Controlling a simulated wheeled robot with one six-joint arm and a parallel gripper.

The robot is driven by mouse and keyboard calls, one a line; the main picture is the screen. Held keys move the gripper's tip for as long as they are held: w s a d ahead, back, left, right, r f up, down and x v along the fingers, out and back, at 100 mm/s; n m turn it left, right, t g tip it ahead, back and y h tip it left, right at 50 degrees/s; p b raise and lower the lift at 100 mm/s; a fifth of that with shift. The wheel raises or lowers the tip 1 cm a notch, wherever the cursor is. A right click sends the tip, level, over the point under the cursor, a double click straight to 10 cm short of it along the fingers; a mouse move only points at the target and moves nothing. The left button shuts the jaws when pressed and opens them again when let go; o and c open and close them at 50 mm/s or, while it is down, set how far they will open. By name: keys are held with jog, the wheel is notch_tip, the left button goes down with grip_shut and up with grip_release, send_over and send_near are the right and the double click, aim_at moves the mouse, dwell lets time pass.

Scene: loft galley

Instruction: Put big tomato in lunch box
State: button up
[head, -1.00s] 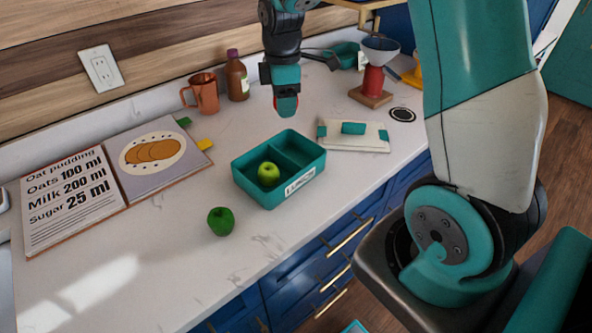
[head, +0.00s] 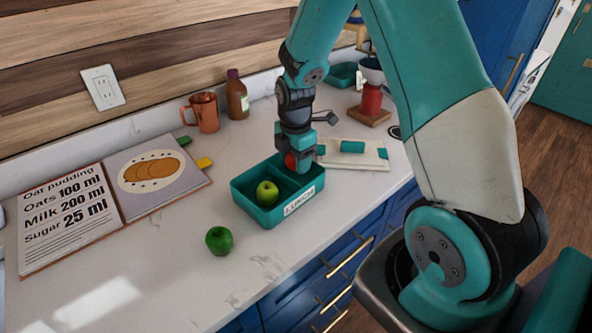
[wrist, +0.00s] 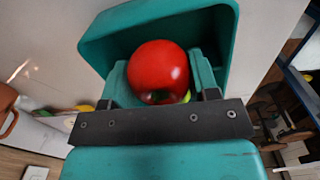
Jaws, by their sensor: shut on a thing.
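The big tomato (wrist: 158,70) is red and round, and it fills the space between my fingers in the wrist view. In the head view the tomato (head: 291,161) shows as a small red patch. My gripper (head: 298,158) is shut on it, over the right compartment of the lunch box (head: 268,217). The lunch box is teal, open, with a divider and a "LUNCH" label. Its wall also shows behind the tomato in the wrist view (wrist: 105,42). I cannot tell whether the tomato touches the box floor. A green apple (head: 267,193) lies in the left compartment.
A dark green round fruit (head: 219,240) lies on the counter in front of the box. A copper mug (head: 203,113), a brown bottle (head: 236,97) and an open recipe book (head: 150,178) stand or lie behind and left.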

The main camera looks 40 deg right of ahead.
jog(key=shift+f+p, duration=0.35)
jog(key=shift+f, duration=2.15)
jog(key=shift+f, duration=0.1)
jog(key=o, duration=0.9)
jog(key=shift+o, duration=0.2)
